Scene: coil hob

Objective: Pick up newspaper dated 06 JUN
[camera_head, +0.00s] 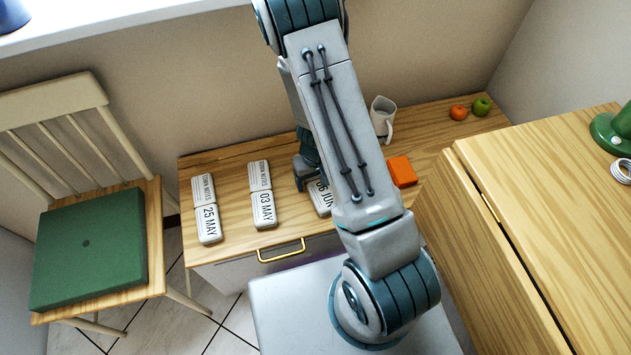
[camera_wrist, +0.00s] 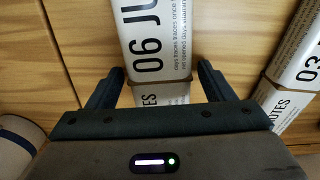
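The newspaper dated 06 JUN (camera_head: 321,199) lies on the wooden cabinet top, partly hidden behind my arm in the head view. In the wrist view the 06 JUN newspaper (camera_wrist: 157,45) is a white folded bundle with a brown band, and it runs between my fingers. My gripper (camera_wrist: 160,80) is open, with one finger on each side of the newspaper and a gap on both sides. In the head view my gripper (camera_head: 304,172) shows only in part at the newspaper's far end. I cannot tell its exact height above the wood.
Newspapers dated 03 MAY (camera_head: 262,195) and 25 MAY (camera_head: 207,208) lie to the left. An orange block (camera_head: 402,171) and a white mug (camera_head: 383,117) stand to the right. An orange fruit (camera_head: 458,112) and a green apple (camera_head: 481,106) sit farther right. A drawer handle (camera_head: 281,250) sticks out in front.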

